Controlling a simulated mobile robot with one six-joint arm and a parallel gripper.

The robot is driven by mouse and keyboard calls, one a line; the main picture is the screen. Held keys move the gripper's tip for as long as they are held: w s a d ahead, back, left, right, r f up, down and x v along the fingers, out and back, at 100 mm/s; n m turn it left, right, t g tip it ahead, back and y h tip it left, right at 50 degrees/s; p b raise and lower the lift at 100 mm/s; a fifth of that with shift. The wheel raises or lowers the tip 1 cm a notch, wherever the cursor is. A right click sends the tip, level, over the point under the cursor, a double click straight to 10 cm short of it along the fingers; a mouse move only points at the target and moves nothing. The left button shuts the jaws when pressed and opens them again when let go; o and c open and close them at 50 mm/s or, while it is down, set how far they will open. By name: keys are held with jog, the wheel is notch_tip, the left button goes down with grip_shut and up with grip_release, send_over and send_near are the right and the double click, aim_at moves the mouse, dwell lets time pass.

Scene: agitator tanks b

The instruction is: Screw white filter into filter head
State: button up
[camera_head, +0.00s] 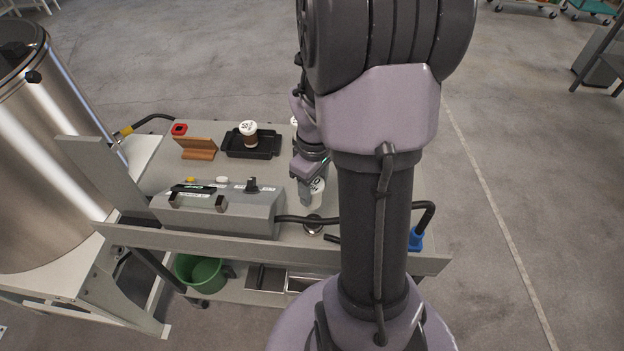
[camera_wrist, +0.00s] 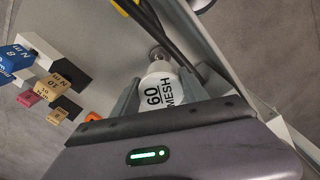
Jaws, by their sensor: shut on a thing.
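The white filter (camera_wrist: 160,88), marked "60 MESH", sits between the fingers of my gripper (camera_wrist: 157,98) in the wrist view. My gripper is shut on it. In the head view my gripper (camera_head: 308,188) is over the right part of the cart, and part of the white filter (camera_head: 319,188) shows beside it. A round metal fitting, which looks like the filter head (camera_head: 313,225), is by the black hose near the cart's front edge. In the wrist view the metal fitting (camera_wrist: 158,53) is just beyond the filter's far end. I cannot tell whether they touch.
A grey control box (camera_head: 225,212) with a black knob stands left of my gripper. A black tray (camera_head: 268,153) with a white-and-brown cup-like item and a wooden stand (camera_head: 196,148) lie farther back. A steel tank (camera_head: 50,150) stands at left. Black hoses (camera_wrist: 150,20) run close to the filter.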

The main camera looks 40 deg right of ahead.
aim_at(315, 207)
jog(key=shift+s+d+f, duration=0.1)
jog(key=shift+s, duration=0.1)
notch_tip(315, 207, down, 6)
jog(key=b, duration=0.4)
jog(key=shift+b, duration=0.3)
dwell(0.9)
jog(key=shift+f+b, duration=0.95)
jog(key=shift+f, duration=0.25)
jog(key=o, duration=1.5)
jog(key=shift+o, duration=0.2)
jog(key=shift+r, duration=0.1)
